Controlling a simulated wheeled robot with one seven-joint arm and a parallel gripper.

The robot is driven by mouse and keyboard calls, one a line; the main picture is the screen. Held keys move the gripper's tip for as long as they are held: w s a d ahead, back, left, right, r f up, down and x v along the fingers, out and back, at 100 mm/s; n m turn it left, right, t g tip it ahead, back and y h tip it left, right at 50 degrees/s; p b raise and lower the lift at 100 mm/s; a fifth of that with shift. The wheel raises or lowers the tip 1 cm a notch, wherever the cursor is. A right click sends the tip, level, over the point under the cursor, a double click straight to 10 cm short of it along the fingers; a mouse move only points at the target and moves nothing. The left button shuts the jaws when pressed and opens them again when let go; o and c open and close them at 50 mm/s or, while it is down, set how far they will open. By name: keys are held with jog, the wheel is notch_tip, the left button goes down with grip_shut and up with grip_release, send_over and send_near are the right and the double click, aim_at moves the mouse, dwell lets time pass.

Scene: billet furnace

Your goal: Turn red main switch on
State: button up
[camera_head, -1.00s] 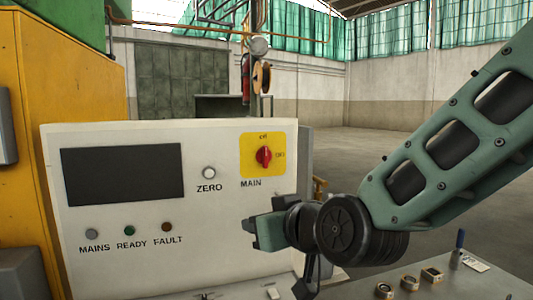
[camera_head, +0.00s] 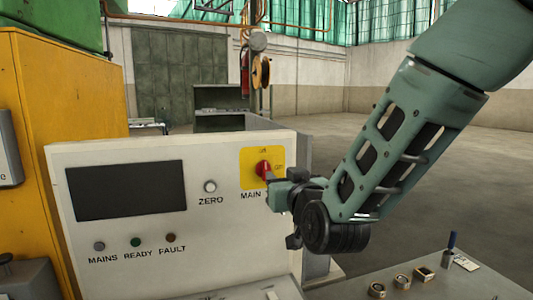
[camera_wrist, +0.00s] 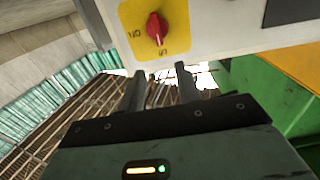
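The red main switch (camera_head: 263,169) is a rotary knob on a yellow plate (camera_head: 248,157) at the upper right of the white control panel. In the wrist view the red knob (camera_wrist: 156,28) shows whole, beyond the fingertips, with position marks around it. My gripper (camera_wrist: 162,72) has its two fingers apart, with nothing between them. In the head view my gripper (camera_head: 270,188) is just below and right of the knob, covering the plate's lower right corner.
The white panel (camera_head: 130,236) also carries a dark display (camera_head: 125,190), a ZERO button (camera_head: 210,187) and lamps marked MAINS (camera_head: 99,246), READY and FAULT. A lower desk (camera_head: 430,285) with small metal parts and a blue pen-like item stands at right. A yellow cabinet stands at left.

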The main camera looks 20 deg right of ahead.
aim_at(266, 162)
jog(key=w+p, duration=0.4)
jog(key=w, duration=0.7)
jog(key=shift+w+p, duration=0.35)
jog(key=shift+w, duration=0.15)
grip_shut()
